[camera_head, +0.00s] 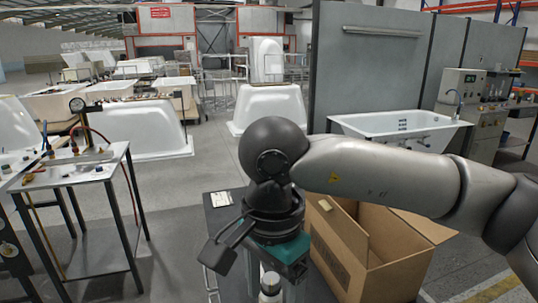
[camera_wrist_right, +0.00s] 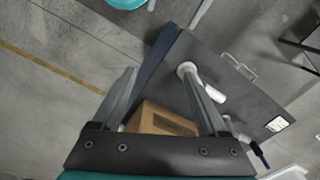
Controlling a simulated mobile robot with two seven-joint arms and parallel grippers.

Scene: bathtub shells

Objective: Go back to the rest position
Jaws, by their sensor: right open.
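My right arm reaches in from the right of the head view and bends down over a dark cart top (camera_head: 228,222). My right gripper (camera_head: 275,290) points down there, its lower end cut off by the frame edge. In the right wrist view the two fingers of my right gripper (camera_wrist_right: 160,72) are spread apart with nothing held between them. A white bottle-like item (camera_wrist_right: 214,94) is beyond the right-hand finger, partly hidden by it. It also shows near the fingers in the head view (camera_head: 270,284). My left gripper is in neither view.
An open cardboard box (camera_head: 392,283) stands right of the gripper, below my forearm. A metal worktable (camera_head: 90,175) with tools is at left. A white bathtub (camera_head: 400,128) stands behind my arm; more shells (camera_head: 145,128) stand further back. The floor between is clear.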

